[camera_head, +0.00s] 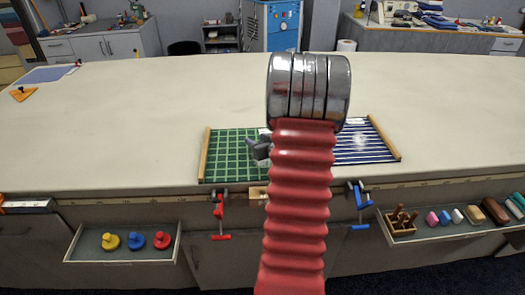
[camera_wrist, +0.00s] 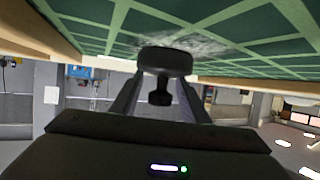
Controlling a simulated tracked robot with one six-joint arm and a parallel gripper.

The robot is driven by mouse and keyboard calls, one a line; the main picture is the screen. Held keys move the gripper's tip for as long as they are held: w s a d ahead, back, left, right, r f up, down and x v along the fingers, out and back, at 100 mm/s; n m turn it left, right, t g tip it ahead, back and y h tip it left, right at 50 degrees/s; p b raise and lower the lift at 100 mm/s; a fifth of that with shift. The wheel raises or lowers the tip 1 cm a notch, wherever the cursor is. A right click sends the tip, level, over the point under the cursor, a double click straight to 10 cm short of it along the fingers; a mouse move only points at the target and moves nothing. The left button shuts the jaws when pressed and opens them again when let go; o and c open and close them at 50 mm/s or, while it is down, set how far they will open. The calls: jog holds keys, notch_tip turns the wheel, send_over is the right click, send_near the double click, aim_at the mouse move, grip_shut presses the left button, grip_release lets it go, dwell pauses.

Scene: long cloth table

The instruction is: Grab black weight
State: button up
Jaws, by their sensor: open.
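The black weight (camera_wrist: 166,60), a round disc with a narrower knob, shows in the wrist view against a board with a green grid (camera_wrist: 232,32). The picture is upside down there, with the board at the top. My gripper (camera_wrist: 158,88) is open, its two dark fingers reaching toward the weight, one on each side of the knob. I cannot tell whether they touch it. In the head view, my red ribbed arm hides most of the gripper and the weight; a small dark grey part shows at its left edge, over the green grid board (camera_head: 225,160).
A blue-striped board (camera_head: 375,148) lies to the right. An open drawer (camera_head: 85,256) holds yellow, blue and red weights. Red (camera_head: 218,212) and blue (camera_head: 358,203) clamps hang at the table's front edge. Another drawer holds several small blocks (camera_head: 475,211). The table's left is mostly clear.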

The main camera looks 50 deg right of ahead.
jog(key=shift+c, duration=0.5)
grip_shut()
jog(key=shift+r, duration=0.1)
